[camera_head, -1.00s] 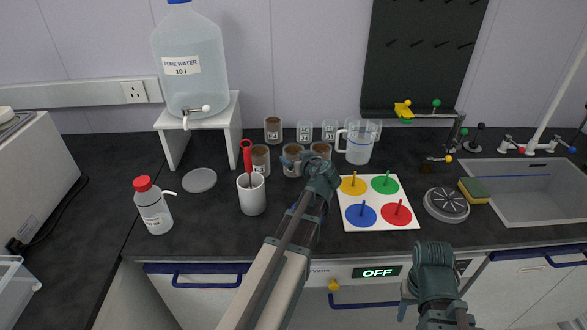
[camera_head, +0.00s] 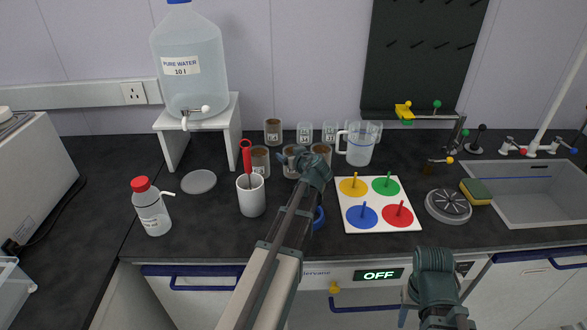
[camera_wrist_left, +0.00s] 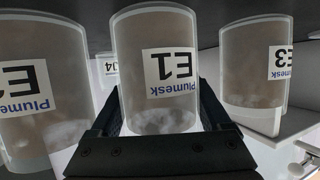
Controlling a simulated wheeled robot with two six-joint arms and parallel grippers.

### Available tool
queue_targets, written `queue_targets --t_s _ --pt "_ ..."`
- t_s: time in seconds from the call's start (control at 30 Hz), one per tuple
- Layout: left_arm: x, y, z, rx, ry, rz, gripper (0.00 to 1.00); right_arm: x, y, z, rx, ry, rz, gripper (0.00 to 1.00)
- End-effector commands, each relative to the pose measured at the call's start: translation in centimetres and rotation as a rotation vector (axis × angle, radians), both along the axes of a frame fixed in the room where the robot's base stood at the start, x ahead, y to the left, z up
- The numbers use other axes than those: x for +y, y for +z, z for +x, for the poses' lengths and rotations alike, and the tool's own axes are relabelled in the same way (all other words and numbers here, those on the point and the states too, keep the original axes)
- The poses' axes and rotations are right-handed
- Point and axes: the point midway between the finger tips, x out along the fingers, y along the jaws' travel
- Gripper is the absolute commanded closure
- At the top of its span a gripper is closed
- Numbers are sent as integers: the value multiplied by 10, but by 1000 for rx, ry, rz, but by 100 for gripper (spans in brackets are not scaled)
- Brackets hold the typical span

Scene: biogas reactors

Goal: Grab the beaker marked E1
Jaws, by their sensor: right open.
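The beaker marked E1 (camera_wrist_left: 158,80) is in the middle of the left wrist view, which shows its label upside down. It has clear walls and brown contents. In the head view it is the middle beaker (camera_head: 288,159) of the front row, partly covered by my left gripper (camera_head: 301,160). My left gripper's dark fingers (camera_wrist_left: 160,105) stand on both sides of E1, close to its walls. I cannot tell whether they touch it. My right gripper (camera_head: 406,299) is open, low in front of the counter, away from the beakers.
Beaker E3 (camera_wrist_left: 255,65) and another beaker (camera_wrist_left: 40,85) flank E1 closely. More beakers (camera_head: 304,132) and a measuring jug (camera_head: 358,150) stand behind and right. A white cup (camera_head: 251,196) with a red-handled tool and a coloured-disc board (camera_head: 379,195) are nearby. A blue ring-like piece (camera_head: 319,218) shows beside my left arm.

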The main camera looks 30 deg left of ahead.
Motion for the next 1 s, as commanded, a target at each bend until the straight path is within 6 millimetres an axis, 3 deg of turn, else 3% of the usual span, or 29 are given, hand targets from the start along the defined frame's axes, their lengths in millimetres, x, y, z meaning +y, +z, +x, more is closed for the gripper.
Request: queue_targets --t_s 0.03,0.13,0.47,0.83,1.0 --pt "0 0 0 0 0 0 64 0 0 0 0 0 0 50" --pt "0 0 0 0 0 0 78 0 0 0 0 0 0 50" --pt "0 4 0 0 0 0 79 0 4 0 0 0 0 50" --pt "0 45 0 0 0 0 79 0 45 0 0 -1 0 50" --pt "-33 40 -34 1 -4 0 79 0 40 0 0 -1 0 50"
